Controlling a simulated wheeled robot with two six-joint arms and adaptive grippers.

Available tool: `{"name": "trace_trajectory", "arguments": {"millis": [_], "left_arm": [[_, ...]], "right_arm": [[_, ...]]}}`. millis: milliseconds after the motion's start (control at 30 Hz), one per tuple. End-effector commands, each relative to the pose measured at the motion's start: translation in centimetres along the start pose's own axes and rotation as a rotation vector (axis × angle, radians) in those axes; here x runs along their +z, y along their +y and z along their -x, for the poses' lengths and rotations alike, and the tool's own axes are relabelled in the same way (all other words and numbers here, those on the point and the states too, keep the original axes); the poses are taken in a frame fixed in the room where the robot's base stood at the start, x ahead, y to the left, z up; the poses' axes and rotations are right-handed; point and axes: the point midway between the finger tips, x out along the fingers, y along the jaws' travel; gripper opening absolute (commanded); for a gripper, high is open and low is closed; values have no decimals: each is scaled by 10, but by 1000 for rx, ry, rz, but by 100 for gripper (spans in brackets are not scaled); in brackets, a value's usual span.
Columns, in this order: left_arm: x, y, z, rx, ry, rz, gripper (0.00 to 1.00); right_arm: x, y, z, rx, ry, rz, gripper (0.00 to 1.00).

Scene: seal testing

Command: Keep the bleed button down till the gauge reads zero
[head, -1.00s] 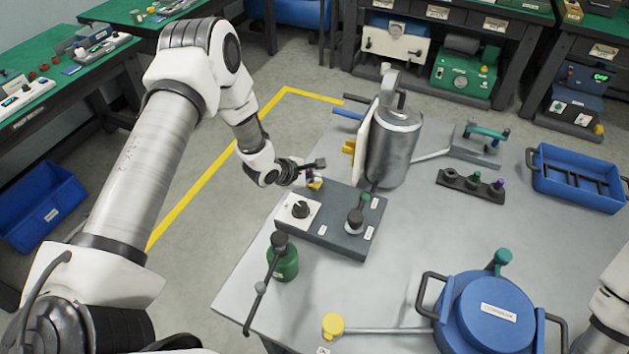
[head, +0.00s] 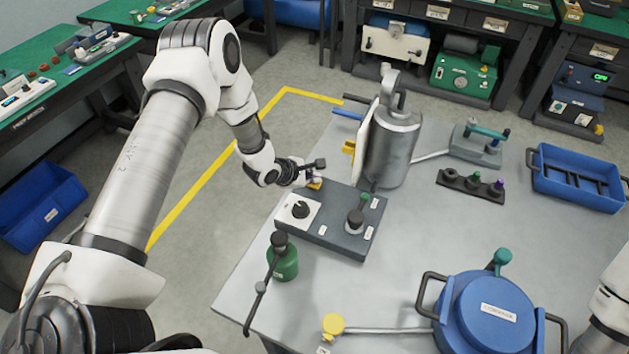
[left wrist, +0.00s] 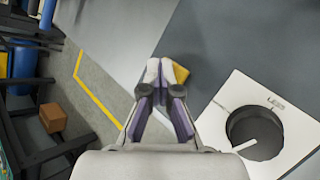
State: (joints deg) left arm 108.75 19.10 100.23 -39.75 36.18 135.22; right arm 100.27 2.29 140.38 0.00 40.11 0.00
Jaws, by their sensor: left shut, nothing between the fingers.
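A dark grey control box (head: 335,232) lies on the grey bench. A yellow button-like piece (head: 315,184) is at its far left corner; it also shows in the left wrist view (left wrist: 181,73). I cannot read a label on it. My left gripper (head: 316,178) is shut and empty, its tips right at the yellow piece; in the left wrist view the tips (left wrist: 161,72) meet beside it and partly cover it. Whether they press it down I cannot tell. No gauge reading is visible. My right gripper is out of view.
A steel cylinder (head: 397,150) stands behind. A green bottle (head: 284,263) is in front, a blue round vessel (head: 485,315) at front right. The bench middle is clear.

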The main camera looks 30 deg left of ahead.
Motion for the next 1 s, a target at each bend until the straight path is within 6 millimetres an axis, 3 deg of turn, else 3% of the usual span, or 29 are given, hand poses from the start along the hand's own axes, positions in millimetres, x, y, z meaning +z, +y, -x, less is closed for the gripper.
{"name": "trace_trajectory", "arguments": {"millis": [1000], "left_arm": [[3,3,5,-1,1,0,0]], "right_arm": [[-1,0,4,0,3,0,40]]}}
